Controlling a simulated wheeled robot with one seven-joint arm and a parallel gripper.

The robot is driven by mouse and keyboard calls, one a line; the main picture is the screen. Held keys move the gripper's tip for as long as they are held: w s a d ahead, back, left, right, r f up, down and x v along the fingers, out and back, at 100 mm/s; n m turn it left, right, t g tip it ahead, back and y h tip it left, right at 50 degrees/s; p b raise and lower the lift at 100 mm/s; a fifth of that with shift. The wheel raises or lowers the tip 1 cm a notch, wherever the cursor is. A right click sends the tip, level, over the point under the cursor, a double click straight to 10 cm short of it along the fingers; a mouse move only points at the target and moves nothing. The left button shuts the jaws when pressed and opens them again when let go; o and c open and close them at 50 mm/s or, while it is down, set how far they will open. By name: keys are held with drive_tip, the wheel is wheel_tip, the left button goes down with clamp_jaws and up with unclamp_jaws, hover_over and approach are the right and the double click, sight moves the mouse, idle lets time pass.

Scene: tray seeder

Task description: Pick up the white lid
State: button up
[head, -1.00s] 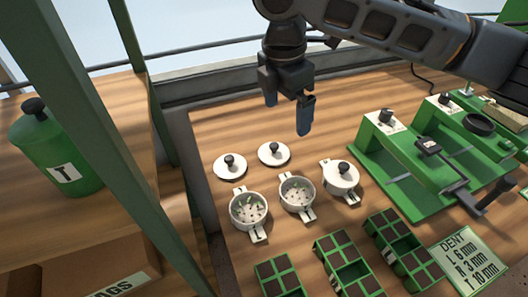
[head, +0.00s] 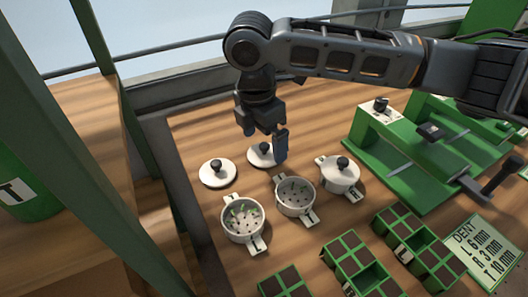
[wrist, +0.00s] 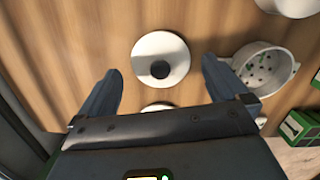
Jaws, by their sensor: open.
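Two loose white lids with dark round knobs lie flat on the wooden bench: a left lid (head: 207,180) and a right lid (head: 257,158). A third white lid (head: 335,172) sits on the right-hand pot. My gripper (head: 260,137) is open and empty above the right loose lid, and one finger hides part of that lid in the head view. In the wrist view the right lid (wrist: 146,48) shows whole, ahead of and between the fingertips. The other loose lid (wrist: 157,106) is mostly hidden behind my gripper's body there.
Two open white pots with holes, the left pot (head: 243,238) and the middle pot (head: 295,212), stand in front of the lids. Green seedling trays (head: 352,262) lie nearer. A green seeder (head: 385,160) stands at right. A raised rim (head: 178,190) edges the bench at left.

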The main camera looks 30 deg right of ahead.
drive_tip(key=shift+d+f, duration=0.1)
drive_tip(key=shift+f, duration=1.05)
drive_tip(key=c, duration=0.9)
drive_tip(key=shift+r, duration=0.1)
